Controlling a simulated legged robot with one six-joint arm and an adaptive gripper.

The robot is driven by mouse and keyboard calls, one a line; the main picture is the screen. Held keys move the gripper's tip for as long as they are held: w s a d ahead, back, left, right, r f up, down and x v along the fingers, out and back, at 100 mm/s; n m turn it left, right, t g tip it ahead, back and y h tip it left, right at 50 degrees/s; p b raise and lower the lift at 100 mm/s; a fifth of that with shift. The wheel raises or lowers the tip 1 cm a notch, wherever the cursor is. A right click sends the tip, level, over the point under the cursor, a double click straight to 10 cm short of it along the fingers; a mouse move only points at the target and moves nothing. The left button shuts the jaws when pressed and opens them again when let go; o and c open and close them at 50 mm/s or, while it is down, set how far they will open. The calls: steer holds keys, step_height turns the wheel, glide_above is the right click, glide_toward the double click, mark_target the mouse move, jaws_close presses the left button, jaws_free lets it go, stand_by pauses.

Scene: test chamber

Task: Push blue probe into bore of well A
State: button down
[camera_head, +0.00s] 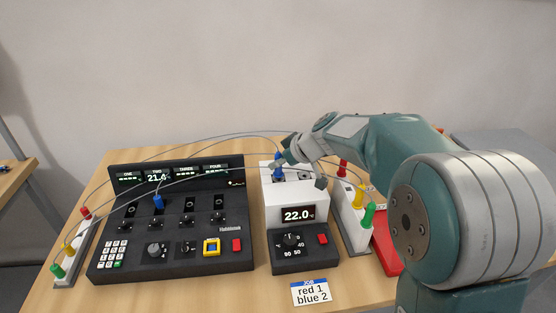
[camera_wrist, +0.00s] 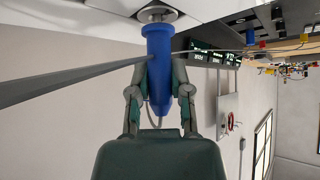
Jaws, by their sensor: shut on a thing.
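The blue probe (camera_head: 278,159) stands over the top of the white well block (camera_head: 296,207). In the wrist view the blue probe (camera_wrist: 159,42) is held between the two fingers of my gripper (camera_wrist: 158,78). Its end meets a round metal bore ring (camera_wrist: 157,14) in a white surface; how deep it sits is hidden. In the head view my gripper (camera_head: 290,158) is shut on the probe above the block and partly covers its top. No letter marking well A is readable.
A black panel (camera_head: 122,258) stands left, with a blue plug (camera_head: 158,201) in it. Racks of coloured plugs stand at the left (camera_head: 72,255) and right (camera_head: 352,215). Grey cables arch across the bench. A card (camera_head: 311,292) reads "red 1, blue 2".

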steer(key=shift+f, duration=0.5)
steer(key=shift+c, duration=2.4)
jaws_free()
steer(key=shift+r, duration=0.15)
steer(key=v, duration=1.1)
steer(key=shift+d, duration=0.35)
steer(key=shift+s+r, duration=0.15)
steer(key=shift+s, duration=0.05)
steer(key=s+d+f+m+h, duration=0.2)
steer(key=s+d+m, duration=0.3)
steer(key=s, duration=0.9)
steer(key=s+d+f+m+h, duration=0.2)
steer(key=s+d+m+h, duration=0.3)
steer(key=s, duration=0.8)
steer(key=shift+s+d+f+m+t, duration=0.15)
steer(key=shift+s+d+m+t, duration=0.2)
steer(key=shift+d+m, duration=0.35)
